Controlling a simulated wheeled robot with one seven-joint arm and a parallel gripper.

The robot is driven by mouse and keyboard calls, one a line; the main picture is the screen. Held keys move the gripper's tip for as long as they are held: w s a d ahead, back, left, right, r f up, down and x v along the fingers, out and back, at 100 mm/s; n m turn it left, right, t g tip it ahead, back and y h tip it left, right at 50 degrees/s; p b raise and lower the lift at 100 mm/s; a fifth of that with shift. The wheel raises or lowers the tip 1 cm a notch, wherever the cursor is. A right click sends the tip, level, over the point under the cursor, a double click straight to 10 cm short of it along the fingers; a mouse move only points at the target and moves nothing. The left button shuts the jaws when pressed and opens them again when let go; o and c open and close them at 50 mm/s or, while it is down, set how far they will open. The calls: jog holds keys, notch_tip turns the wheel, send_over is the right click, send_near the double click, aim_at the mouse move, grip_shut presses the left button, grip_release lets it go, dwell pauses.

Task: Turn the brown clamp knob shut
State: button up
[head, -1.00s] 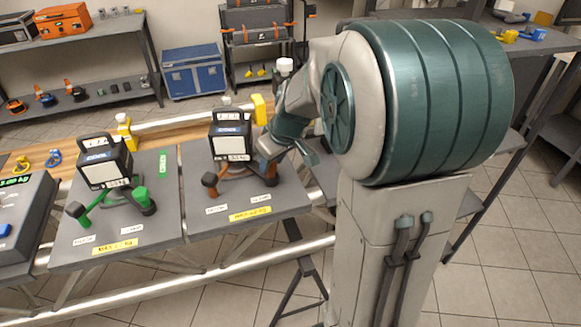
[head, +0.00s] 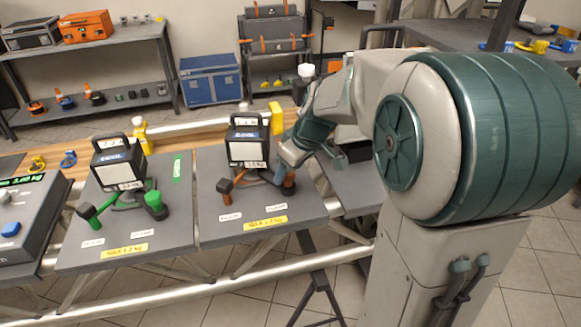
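The brown clamp stands on the right-hand grey board (head: 215,171), at the foot of a black lamp-like box (head: 247,147). Its brown lever with a blocky end (head: 226,188) points to the front left. Its brown knob (head: 289,181) is at the front right, and its upper part is hidden behind my gripper. My gripper (head: 287,166) reaches down from the right over this knob. Its fingertips are at or very near the knob, but I cannot tell whether they touch it. The fingers are too small and covered to show whether they are open.
A matching green clamp (head: 153,199) with its own black box (head: 118,165) is on the left board. Yellow bottles (head: 276,118) stand behind the boards. A grey scale (head: 30,225) is at far left. Shelves and a blue chest (head: 210,80) are at the back.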

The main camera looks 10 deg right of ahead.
jog(key=v, duration=1.4)
jog(key=shift+s+f, duration=0.15)
